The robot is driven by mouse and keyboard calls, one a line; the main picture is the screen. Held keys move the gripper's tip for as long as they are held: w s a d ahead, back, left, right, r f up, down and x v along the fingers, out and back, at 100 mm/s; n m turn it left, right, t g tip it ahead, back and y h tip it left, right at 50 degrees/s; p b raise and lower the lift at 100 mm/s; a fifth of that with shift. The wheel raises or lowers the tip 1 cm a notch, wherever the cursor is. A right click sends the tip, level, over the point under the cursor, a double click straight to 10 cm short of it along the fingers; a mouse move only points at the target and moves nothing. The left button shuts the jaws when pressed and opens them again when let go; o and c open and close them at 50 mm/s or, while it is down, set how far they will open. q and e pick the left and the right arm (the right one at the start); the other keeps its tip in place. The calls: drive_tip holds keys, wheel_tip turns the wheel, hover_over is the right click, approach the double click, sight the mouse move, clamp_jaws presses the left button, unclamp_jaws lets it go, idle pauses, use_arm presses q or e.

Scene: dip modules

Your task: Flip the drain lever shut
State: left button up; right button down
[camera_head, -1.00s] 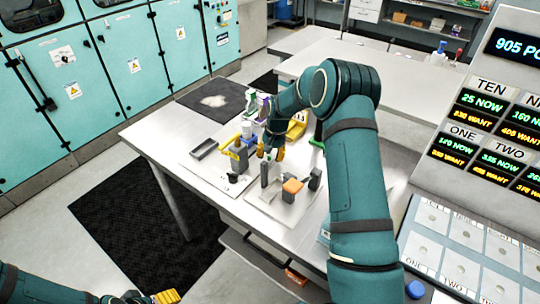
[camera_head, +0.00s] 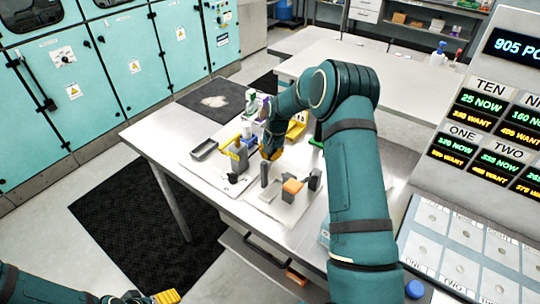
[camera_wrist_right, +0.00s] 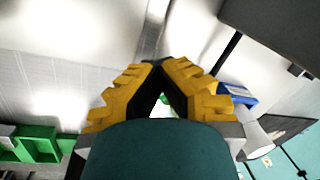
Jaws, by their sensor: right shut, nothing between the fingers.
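My right gripper (camera_head: 270,153) is low over the table among the small modules, its yellow fingers shut and empty. In the right wrist view its fingertips (camera_wrist_right: 158,64) meet in front of a blurred grey post (camera_wrist_right: 153,40); I cannot tell whether they touch it. A slanted yellow bar (camera_head: 228,142) stands by a grey block (camera_head: 237,158) just left of the gripper; I cannot tell for sure whether it is the drain lever. My left gripper (camera_head: 166,297) is at the bottom edge, away from the table, mostly cut off.
A pale plate (camera_head: 268,205) holds a dark upright post (camera_head: 264,174) and an orange-topped block (camera_head: 292,187). A grey tray (camera_head: 204,149) lies to the left. A yellow bin (camera_head: 297,128) and a green item (camera_head: 317,143) are behind. The table's front left is clear.

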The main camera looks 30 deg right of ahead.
drive_tip(key=shift+a+f+m+b, duration=0.3)
drive_tip(key=shift+a+m, duration=0.1)
drive_tip(key=shift+m, duration=0.5)
drive_tip(key=c, duration=1)
unclamp_jaws()
drive_tip(key=shift+w, duration=0.2)
drive_tip(key=shift+r, duration=0.1)
drive_tip(key=shift+r, duration=0.1)
drive_tip(key=r, duration=0.4)
drive_tip(key=s+d+r, duration=0.1)
drive_tip(key=r, duration=0.6)
drive_tip(key=shift+s+d+r, duration=0.2)
drive_tip(key=shift+s+r, duration=0.05)
drive_tip(key=shift+r, duration=0.1)
